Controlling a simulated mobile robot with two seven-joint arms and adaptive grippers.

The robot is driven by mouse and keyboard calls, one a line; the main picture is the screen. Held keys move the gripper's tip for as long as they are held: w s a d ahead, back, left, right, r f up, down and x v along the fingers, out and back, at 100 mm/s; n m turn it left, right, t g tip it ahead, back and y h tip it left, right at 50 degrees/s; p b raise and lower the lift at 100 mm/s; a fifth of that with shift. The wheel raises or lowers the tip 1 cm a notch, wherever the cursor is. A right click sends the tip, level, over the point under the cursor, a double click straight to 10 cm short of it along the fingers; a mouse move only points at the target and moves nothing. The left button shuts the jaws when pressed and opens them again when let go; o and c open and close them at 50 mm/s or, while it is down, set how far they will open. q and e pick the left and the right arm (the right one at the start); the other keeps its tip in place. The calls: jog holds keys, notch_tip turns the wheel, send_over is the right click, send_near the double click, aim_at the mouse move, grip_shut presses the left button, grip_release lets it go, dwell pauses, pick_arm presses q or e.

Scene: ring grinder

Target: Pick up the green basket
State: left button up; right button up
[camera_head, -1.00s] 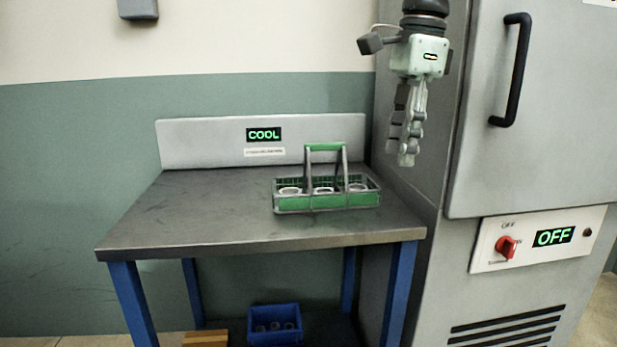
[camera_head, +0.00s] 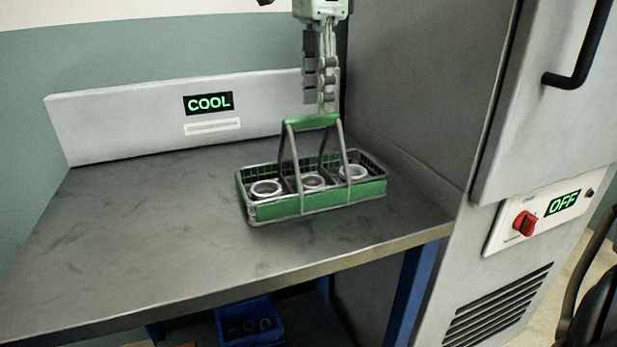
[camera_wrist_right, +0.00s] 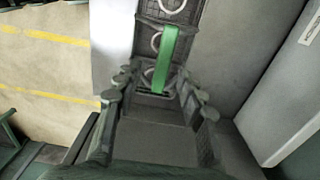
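The green basket (camera_head: 320,200) stands upright on the metal table, a wire carrier with green side panels and a raised green handle (camera_head: 312,122). Three pale rings sit in its compartments. My right gripper (camera_head: 325,108) points down just above the handle. In the right wrist view its fingers (camera_wrist_right: 160,95) are spread apart, with the green handle strap (camera_wrist_right: 166,58) between or just beyond the tips. I cannot tell whether they touch it. Part of the basket (camera_wrist_right: 150,12) shows at the top there. My left gripper is out of view.
The metal table (camera_head: 130,240) is clear left of the basket. A backboard with a COOL display (camera_head: 208,103) stands behind. A grey machine (camera_head: 425,90) with an OFF display (camera_head: 562,204) and red knob (camera_head: 525,223) borders the right. A blue bin (camera_head: 245,318) sits below.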

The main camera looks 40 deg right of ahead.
aim_at(312, 116)
jog(key=f, duration=0.5)
jog(key=shift+w+a, duration=0.25)
jog(key=shift+a, duration=0.05)
grip_shut()
